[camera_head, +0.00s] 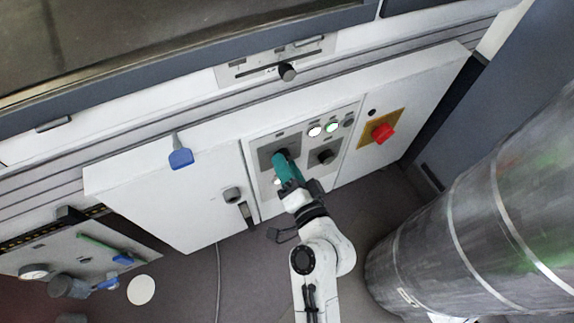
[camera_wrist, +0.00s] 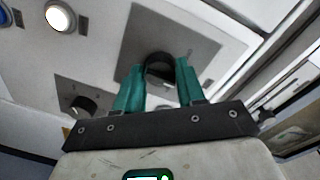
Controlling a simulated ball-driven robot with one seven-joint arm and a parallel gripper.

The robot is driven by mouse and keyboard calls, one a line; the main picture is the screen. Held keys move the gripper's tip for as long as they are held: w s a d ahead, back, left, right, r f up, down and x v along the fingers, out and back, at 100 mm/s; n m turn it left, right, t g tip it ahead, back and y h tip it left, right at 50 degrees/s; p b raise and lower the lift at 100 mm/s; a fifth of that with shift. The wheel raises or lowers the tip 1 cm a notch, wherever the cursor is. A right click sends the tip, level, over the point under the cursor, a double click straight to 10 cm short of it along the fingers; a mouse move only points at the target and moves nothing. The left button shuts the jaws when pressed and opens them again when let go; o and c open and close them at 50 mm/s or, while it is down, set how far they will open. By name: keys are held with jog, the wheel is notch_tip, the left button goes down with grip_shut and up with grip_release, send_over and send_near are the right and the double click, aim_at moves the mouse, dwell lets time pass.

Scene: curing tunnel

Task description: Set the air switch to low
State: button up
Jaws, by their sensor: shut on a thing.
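My gripper (camera_head: 281,160) reaches the left grey switch plate (camera_head: 266,153) on the white control panel. In the wrist view its green fingers (camera_wrist: 158,78) are closed around a dark round knob (camera_wrist: 160,66) at the middle of a grey plate (camera_wrist: 190,42). In the head view my fingers hide that knob. A second dark knob (camera_head: 325,156) sits on a smaller grey plate to the right, and it also shows at the left in the wrist view (camera_wrist: 83,106). The labels are too small to read, so I cannot tell the held switch's name or setting.
A red button (camera_head: 383,133) on a yellow plate is further right. A large metal drum (camera_head: 480,210) stands close at right. A blue handle (camera_head: 181,158) juts out at left.

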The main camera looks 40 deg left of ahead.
jog(key=o, duration=1)
jog(key=shift+o, duration=0.2)
jog(key=shift+d, duration=0.1)
jog(key=v, duration=1)
jog(key=shift+d+b, duration=0.35)
jog(key=shift+b, duration=0.1)
jog(key=shift+s, duration=0.15)
